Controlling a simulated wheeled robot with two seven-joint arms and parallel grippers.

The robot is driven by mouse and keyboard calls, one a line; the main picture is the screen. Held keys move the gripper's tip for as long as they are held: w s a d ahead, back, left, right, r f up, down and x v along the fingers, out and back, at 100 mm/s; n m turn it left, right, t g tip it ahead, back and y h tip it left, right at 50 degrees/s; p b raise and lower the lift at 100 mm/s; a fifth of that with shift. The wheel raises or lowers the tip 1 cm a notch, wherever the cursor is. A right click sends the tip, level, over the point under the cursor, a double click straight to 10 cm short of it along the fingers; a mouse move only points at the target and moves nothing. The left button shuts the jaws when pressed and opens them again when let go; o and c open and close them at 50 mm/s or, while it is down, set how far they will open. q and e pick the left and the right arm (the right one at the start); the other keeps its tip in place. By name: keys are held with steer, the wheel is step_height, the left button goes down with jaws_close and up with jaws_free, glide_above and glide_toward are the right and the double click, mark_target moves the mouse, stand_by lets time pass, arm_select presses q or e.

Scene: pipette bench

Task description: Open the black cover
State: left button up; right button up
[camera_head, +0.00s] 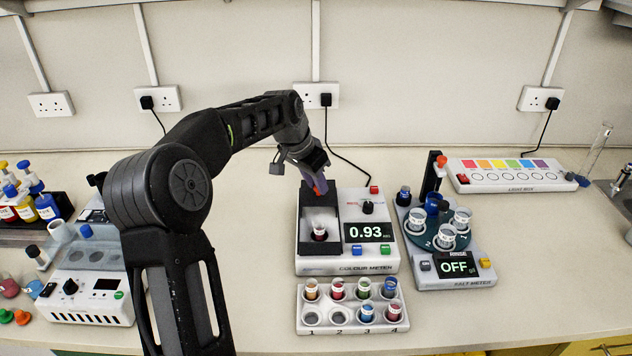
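The colour meter (347,265) stands mid-bench and its display reads 0.93. On its left side is an open-topped black chamber with a small cup (319,232) of dark red liquid inside. The black cover (306,200) appears raised at the back of this chamber, so the inside shows from above. My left gripper (319,186) points down at the cover's upper edge, close to it or touching it; I cannot tell which. A red-orange spot shows at its fingertips. Whether the fingers are open or shut is unclear. My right gripper is not in view.
A rack (352,307) of small coloured cups stands in front of the meter. The salt meter (450,268) with its cup carousel stands to the right. A white device (88,285) and dropper bottles are at left. The bench at front right is clear.

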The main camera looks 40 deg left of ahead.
arm_select(q)
steer(key=o, duration=0.5)
steer(key=shift+r, duration=0.1)
steer(key=b+v, duration=0.1)
steer(key=v, duration=0.6)
steer(key=shift+s+r, duration=0.2)
steer(key=shift+r, duration=0.05)
